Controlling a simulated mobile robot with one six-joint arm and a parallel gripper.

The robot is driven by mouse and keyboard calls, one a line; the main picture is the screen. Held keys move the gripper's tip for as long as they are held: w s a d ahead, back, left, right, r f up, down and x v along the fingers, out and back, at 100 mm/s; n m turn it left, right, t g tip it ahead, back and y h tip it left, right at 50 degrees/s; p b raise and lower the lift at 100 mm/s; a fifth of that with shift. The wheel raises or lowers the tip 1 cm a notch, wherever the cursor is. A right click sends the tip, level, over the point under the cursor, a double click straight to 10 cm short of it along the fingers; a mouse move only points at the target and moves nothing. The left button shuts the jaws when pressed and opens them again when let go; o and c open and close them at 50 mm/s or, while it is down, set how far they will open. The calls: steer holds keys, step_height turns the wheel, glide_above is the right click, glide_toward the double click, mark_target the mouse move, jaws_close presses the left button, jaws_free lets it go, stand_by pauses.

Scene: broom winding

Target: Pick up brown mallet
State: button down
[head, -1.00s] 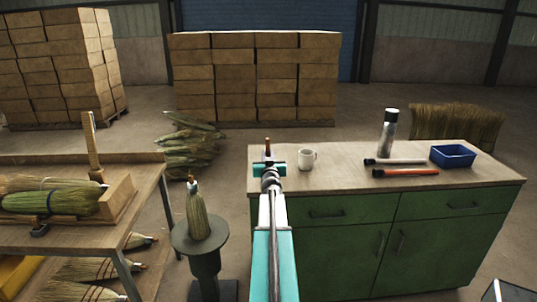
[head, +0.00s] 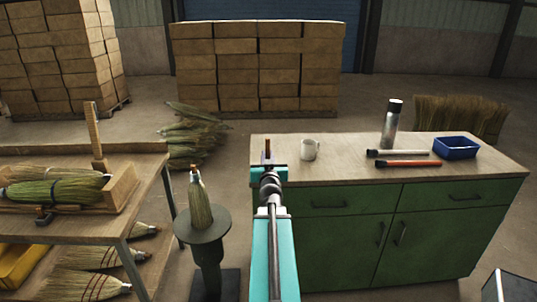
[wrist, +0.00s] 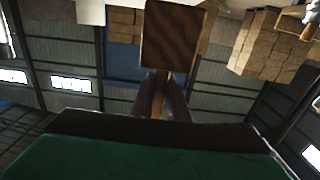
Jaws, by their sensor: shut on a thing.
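The brown mallet shows large in the wrist view, with its square wooden head (wrist: 172,38) beyond my fingers and its handle (wrist: 158,97) running down between them. My gripper (wrist: 163,100) is shut on the handle. In the head view my gripper (head: 268,166) is at the left edge of the green cabinet's top, seen from behind my arm. Only a small brown bit of the mallet (head: 267,146) shows above it there; the arm hides the rest.
On the green cabinet (head: 345,235) stand a white mug (head: 310,149), a steel flask (head: 391,125), a blue tray (head: 455,148) and two rods, one with a red shaft (head: 410,164). A round stand (head: 203,226) holds a broom head (head: 200,203). A workbench (head: 145,190) is at left.

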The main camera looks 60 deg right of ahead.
steer(key=shift+s+a+r, duration=0.1)
steer(key=shift+s+a, duration=0.15)
steer(key=shift+a, duration=0.35)
stand_by(0.3)
steer(key=w+a+f+n+t+y, duration=0.2)
steer(key=w+a+n+t+y, duration=0.15)
steer(key=w+a, duration=0.8)
steer(key=w+a+f+n+t+y, duration=0.25)
steer(key=w+a+y, duration=0.25)
steer(key=w+a, duration=0.65)
steer(key=w+a+f+n+t+y, duration=0.1)
steer(key=w+a+n+y, duration=0.2)
steer(key=a, duration=0.7)
steer(key=w+a+f+n+y, duration=0.1)
steer(key=a+n+y, duration=0.2)
steer(key=a+y, duration=0.5)
steer(key=s+a+f+n+g+y, duration=0.1)
steer(key=s+a+n+g+y, duration=0.1)
steer(key=a, duration=0.5)
steer(key=s+a+f+n+g+y, duration=0.2)
steer(key=s+a+n+y, duration=0.1)
steer(key=a, duration=0.5)
steer(key=s+a+f+n+g+y, duration=0.1)
steer(key=s+a+n+g+y, duration=0.2)
steer(key=a+n+y, duration=0.2)
steer(key=a, duration=0.3)
steer(key=shift+s+f, duration=0.2)
